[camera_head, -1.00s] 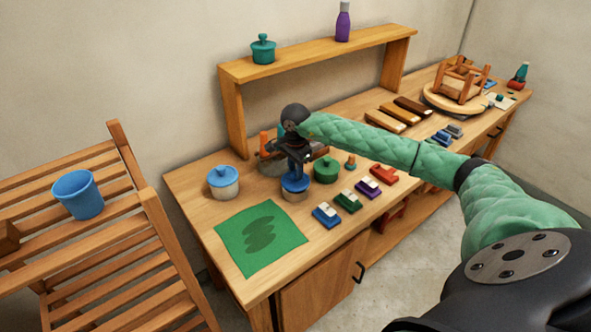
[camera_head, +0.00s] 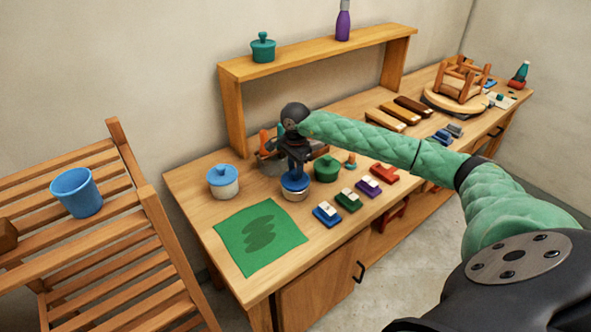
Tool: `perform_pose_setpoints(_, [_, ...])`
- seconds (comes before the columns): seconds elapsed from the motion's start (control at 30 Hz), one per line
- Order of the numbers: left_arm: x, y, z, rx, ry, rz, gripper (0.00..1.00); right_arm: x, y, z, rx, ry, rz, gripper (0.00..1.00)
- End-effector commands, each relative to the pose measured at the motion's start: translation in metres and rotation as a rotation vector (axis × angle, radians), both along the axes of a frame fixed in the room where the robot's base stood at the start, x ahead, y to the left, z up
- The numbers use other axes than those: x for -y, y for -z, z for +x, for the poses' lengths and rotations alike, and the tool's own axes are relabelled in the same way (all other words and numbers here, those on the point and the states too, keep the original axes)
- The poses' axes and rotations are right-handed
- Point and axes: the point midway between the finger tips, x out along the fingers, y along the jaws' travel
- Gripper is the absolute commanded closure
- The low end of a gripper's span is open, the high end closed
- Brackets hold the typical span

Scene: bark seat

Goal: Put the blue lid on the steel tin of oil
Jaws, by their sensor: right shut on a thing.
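My right gripper (camera_head: 297,170) points down and is shut on the knob of a blue lid (camera_head: 295,183). The lid is at the top of a small pale round tin (camera_head: 295,195), on the bench behind the green cloth. The gripper hides the knob, and I cannot tell whether the lid is fully seated or slightly raised. A white tin (camera_head: 224,190) with its own blue lid (camera_head: 222,174) stands to the left. My left gripper is not in view.
A green lidded pot (camera_head: 327,169) stands close to the right of the gripper. Several coloured blocks (camera_head: 348,200) lie in front of it. A green cloth (camera_head: 260,237) lies at the front left. A shelf (camera_head: 320,54) stands behind. A blue bucket (camera_head: 77,193) sits on the slatted seat.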

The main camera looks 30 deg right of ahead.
Motion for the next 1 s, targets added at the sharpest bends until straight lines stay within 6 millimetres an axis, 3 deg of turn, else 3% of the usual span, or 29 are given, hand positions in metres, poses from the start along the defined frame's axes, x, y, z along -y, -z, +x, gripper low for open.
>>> perform_pose_setpoints(1.0, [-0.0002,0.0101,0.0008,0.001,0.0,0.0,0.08,0.0001,0.0065,0.0,0.0,0.0,0.0,1.0])
